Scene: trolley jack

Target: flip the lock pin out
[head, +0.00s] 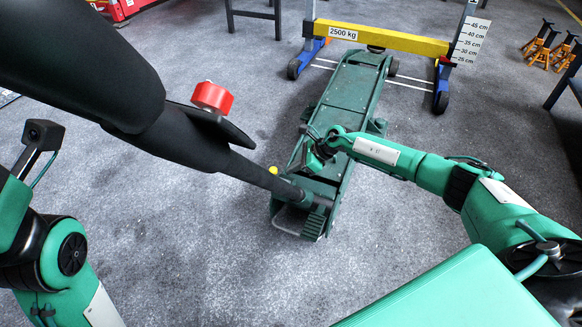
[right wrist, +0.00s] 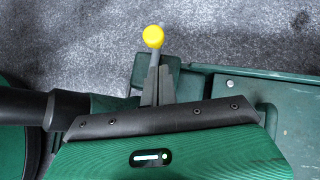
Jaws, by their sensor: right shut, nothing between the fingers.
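The lock pin with its yellow knob (head: 273,170) shows beside the lower end of the black jack handle (head: 190,140). In the right wrist view the yellow knob (right wrist: 153,37) tops a grey metal stem, just beyond my fingertips. My right gripper (head: 309,160) is over the rear of the green trolley jack (head: 346,92). In the right wrist view its two grey fingers (right wrist: 158,84) are together and empty. They overlap the lower stem in view; I cannot tell whether they touch it. My left arm is at the left edge; its gripper is not visible.
A red knob (head: 212,97) sits on the handle, which crosses the head view from the upper left. A yellow beam marked 2500 kg (head: 385,38) spans the jack's far end, near a height scale (head: 470,41). Orange stands (head: 546,45) are far right. Grey floor is clear around the jack.

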